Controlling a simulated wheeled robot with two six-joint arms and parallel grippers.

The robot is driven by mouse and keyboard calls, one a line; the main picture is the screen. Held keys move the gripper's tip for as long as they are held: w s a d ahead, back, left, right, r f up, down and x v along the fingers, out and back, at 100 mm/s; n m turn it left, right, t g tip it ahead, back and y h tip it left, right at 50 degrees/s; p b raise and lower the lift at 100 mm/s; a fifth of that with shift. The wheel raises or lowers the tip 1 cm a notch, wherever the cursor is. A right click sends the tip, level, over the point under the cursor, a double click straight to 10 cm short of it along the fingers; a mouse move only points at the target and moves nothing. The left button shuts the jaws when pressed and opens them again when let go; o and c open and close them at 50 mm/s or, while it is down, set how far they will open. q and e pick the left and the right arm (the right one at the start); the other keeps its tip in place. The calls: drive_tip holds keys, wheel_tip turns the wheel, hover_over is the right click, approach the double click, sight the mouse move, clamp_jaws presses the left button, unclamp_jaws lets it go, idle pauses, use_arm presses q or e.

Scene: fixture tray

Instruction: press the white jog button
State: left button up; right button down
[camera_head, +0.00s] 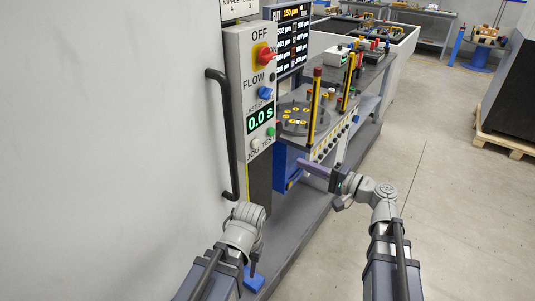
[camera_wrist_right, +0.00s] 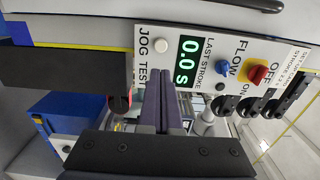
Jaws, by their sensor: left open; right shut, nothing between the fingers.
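The white jog button (camera_head: 255,144) sits low on the grey control panel (camera_head: 236,62), above the word JOG. In the right wrist view the white button (camera_wrist_right: 161,46) is in plain sight, just beyond and slightly left of the fingertips. My right gripper (camera_head: 302,163) is shut and empty, to the right of the panel, its fingers pointing left towards it. In the wrist view the shut fingers (camera_wrist_right: 166,80) point up at the panel, and a gap to the button cannot be judged. My left gripper (camera_head: 250,274) is low in the head view, below the panel, mostly hidden by its wrist, and open.
The panel also bears a red and yellow knob (camera_head: 265,55), a blue knob (camera_head: 265,92) and a display (camera_head: 260,118) reading 0.0 s. A black handle (camera_head: 222,130) runs along its left. A bench with a round fixture (camera_head: 294,115) stands right. Open floor lies further right.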

sight(257, 145)
idle(0.3)
drive_tip(key=x, duration=1.4)
